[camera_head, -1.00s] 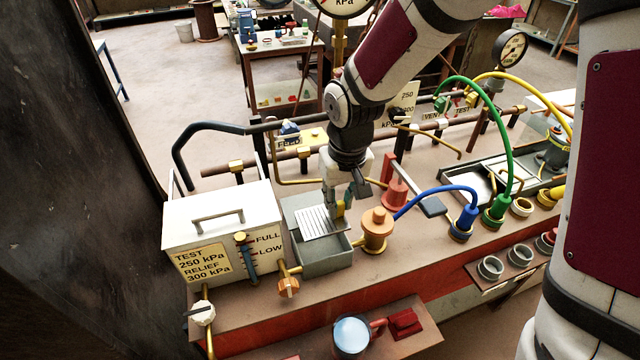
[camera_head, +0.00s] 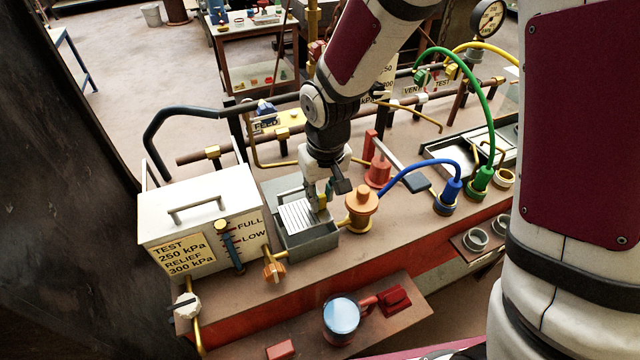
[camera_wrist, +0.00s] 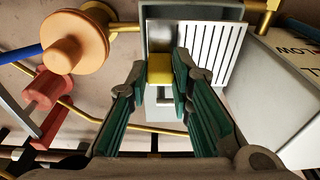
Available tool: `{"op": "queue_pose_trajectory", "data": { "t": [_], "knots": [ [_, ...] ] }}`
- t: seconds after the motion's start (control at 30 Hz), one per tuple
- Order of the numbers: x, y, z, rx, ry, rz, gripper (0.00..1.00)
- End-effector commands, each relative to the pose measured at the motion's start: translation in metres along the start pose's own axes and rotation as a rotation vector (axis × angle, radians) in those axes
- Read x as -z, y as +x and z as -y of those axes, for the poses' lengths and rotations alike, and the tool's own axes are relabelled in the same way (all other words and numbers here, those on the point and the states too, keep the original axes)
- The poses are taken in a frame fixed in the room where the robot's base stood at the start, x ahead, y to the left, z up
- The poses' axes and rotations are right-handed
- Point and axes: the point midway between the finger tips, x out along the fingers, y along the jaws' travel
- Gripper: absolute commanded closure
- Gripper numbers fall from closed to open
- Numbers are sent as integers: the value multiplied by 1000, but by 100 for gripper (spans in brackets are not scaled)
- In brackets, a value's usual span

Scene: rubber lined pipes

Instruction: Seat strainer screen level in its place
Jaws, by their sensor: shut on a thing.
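The strainer screen (camera_head: 297,215) is a pale slatted plate with a yellow grip block (camera_wrist: 160,68). My gripper (camera_head: 322,193) is shut on that block, with one green-padded finger on each side in the wrist view. The screen (camera_wrist: 211,50) lies over the left part of an open grey box (camera_head: 308,245) in the head view. In the wrist view it looks slightly turned against the box walls and reaches the box's right side. I cannot tell whether it touches a seat or hangs just above one. The box interior is partly hidden.
A white tank (camera_head: 205,215) stands close at the box's left. An orange capped fitting (camera_head: 361,208) stands close at its right, with a blue hose (camera_head: 415,168) beyond. A blue-topped mug (camera_head: 342,315) sits on the lower front shelf.

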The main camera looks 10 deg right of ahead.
Motion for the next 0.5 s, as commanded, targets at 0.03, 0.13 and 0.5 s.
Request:
{"op": "queue_pose_trajectory", "data": {
  "t": [0.03,0.13,0.5],
  "knots": [
    [0,5,0,0,-1,1,100],
    [0,11,0,0,-2,-1,100],
    [-2,17,0,0,0,-1,100]
  ]
}}
